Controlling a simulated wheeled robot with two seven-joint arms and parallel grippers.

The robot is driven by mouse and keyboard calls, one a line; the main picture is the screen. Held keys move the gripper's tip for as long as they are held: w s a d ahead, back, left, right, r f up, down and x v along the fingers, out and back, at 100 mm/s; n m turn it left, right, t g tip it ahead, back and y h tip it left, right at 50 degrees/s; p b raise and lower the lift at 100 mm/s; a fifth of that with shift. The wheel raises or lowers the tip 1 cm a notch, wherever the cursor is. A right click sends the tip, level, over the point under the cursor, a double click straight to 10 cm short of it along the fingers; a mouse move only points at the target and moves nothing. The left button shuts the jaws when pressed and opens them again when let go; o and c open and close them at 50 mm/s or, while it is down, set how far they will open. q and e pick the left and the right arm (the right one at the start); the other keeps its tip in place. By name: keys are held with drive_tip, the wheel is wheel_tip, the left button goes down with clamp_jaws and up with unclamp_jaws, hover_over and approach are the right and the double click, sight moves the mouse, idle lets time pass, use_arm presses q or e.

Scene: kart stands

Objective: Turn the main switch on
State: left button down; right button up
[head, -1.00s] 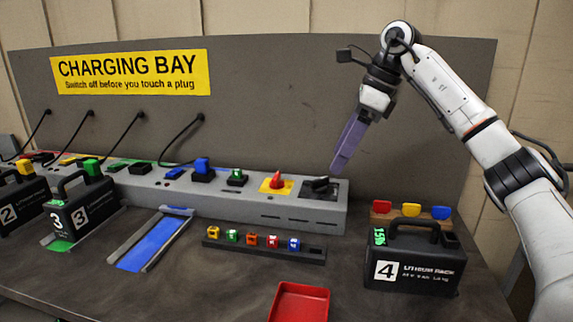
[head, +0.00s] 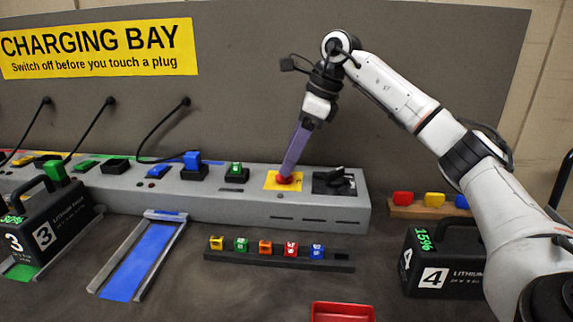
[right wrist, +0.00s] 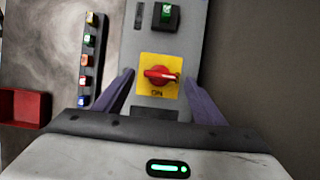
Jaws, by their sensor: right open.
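The main switch is a red rotary knob (head: 284,180) on a yellow plate (head: 270,185), set in the top of the long grey charging unit. In the right wrist view the red knob (right wrist: 160,75) lies crosswise, and the plate's ON label is at its lower edge. My right gripper (head: 290,168) points down at the knob with its purple fingers. In the right wrist view the open fingers (right wrist: 158,80) stand apart, one on each side of the plate. I cannot tell whether they touch the knob. My left gripper is not in view.
A black socket with a dark lever-like part (head: 335,181) is right of the switch. Blue and green plugs (head: 192,162) stand to its left. A rack of small coloured tags (head: 265,248), a red tray (head: 342,312) and battery pack 4 (head: 432,265) are in front.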

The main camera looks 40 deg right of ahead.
drive_tip(key=shift+x, duration=1.2)
drive_tip(key=c, duration=1.1)
drive_tip(key=shift+o, duration=0.2)
